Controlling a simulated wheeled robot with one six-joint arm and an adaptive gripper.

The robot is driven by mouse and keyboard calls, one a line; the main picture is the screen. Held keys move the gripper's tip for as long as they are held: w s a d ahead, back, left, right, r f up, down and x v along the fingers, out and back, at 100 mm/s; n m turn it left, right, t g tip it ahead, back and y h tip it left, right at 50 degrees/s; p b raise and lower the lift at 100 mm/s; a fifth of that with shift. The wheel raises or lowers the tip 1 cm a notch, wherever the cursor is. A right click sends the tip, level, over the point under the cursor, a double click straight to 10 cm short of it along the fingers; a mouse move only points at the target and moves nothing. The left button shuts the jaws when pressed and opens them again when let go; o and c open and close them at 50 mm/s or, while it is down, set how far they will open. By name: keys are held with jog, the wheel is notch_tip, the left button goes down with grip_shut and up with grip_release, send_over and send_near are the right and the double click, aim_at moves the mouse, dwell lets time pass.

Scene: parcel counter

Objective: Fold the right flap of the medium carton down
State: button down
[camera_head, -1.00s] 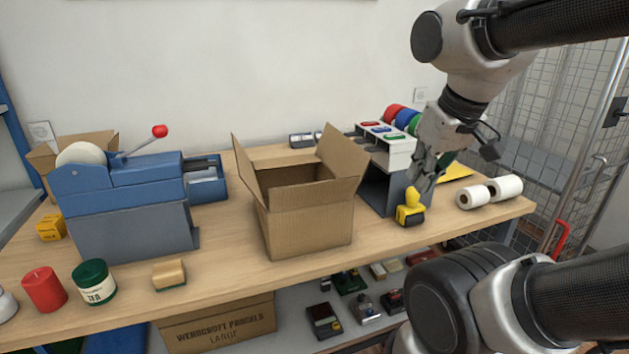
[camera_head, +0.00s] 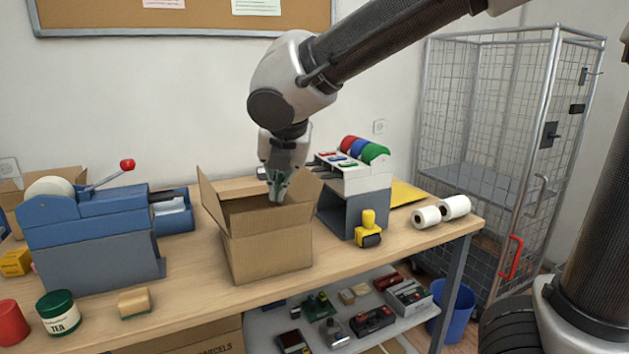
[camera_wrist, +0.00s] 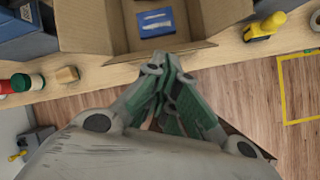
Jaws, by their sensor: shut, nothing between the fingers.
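The open medium carton (camera_head: 268,250) stands on the counter, and its upper part shows in the wrist view (camera_wrist: 90,30). Its right flap (camera_head: 306,186) stands raised and leans outward, partly hidden behind my gripper. The left flap (camera_head: 211,196) is also raised. My gripper (camera_head: 276,196) is shut and empty, pointing down over the carton's opening, left of the right flap; I cannot tell whether it touches the carton. In the wrist view the closed fingertips (camera_wrist: 172,65) overlap the carton's near edge. A blue-labelled item (camera_wrist: 156,22) lies inside the carton.
A blue tape dispenser (camera_head: 90,235) stands left of the carton. A grey stand (camera_head: 358,195) and yellow stamp (camera_head: 368,228) are close on its right. A tea tin (camera_head: 58,312) and a sponge-like block (camera_head: 134,302) sit in front left.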

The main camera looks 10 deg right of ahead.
aim_at(267, 220)
notch_tip(267, 220, down, 8)
jog(key=w+n, duration=0.2)
jog(key=n, duration=0.3)
jog(key=w, duration=0.1)
jog(key=w+a+r, duration=0.1)
jog(key=w, duration=0.2)
jog(key=shift+w+a+r, duration=0.15)
jog(key=shift+w+a, duration=0.2)
jog(key=shift+w+a+f, duration=0.25)
jog(key=shift+w+f, duration=0.7)
jog(key=shift+f, duration=0.05)
jog(key=shift+w+a+f, duration=0.2)
jog(key=shift+w+f, duration=0.75)
jog(key=shift+f, duration=1.45)
